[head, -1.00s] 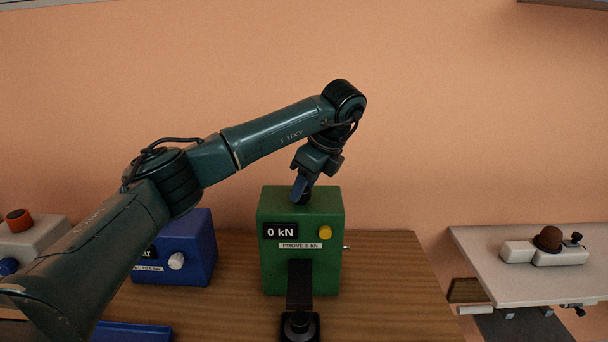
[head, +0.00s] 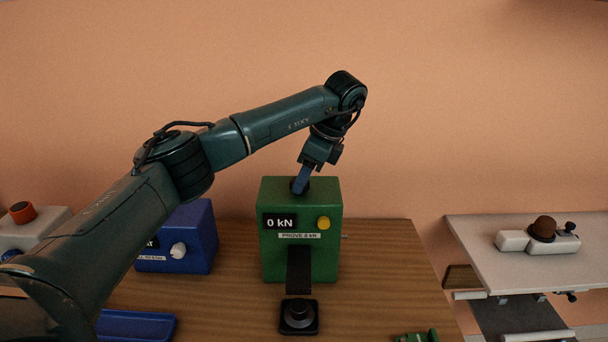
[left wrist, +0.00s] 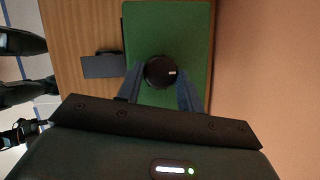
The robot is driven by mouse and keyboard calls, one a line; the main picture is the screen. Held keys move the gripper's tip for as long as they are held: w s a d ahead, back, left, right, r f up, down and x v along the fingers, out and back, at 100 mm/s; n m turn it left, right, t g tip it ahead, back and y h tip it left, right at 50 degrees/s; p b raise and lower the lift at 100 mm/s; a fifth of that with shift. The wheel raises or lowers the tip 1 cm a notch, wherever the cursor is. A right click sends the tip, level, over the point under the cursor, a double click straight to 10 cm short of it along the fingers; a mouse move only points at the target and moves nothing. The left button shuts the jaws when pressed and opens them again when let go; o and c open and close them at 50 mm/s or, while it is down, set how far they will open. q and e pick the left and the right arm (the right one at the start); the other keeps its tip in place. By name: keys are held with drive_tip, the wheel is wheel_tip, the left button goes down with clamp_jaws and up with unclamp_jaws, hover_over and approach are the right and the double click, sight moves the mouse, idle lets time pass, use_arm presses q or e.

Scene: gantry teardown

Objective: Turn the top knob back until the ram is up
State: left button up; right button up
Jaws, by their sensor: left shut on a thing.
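The green press box (head: 270,258) stands on the wooden bench, with a display reading 0 kN and a yellow button (head: 323,223) on its front. A dark ram (head: 299,313) over a square black base stands in front of the box. The round black top knob (left wrist: 159,72) with a small white mark is on the green top in the left wrist view. My left gripper (head: 300,187) points down onto the box top; its blue fingers are shut on the knob, one on each side. My right gripper is not in view.
A blue box (head: 200,240) with a white knob stands left of the press, and a blue tray (head: 135,326) lies in front of it. A small green object (head: 418,337) lies at the bench's front right. A separate pale table (head: 520,262) stands to the right.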

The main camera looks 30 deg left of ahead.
use_arm(q)
drive_tip(key=o, duration=1)
drive_tip(key=v, duration=1.3)
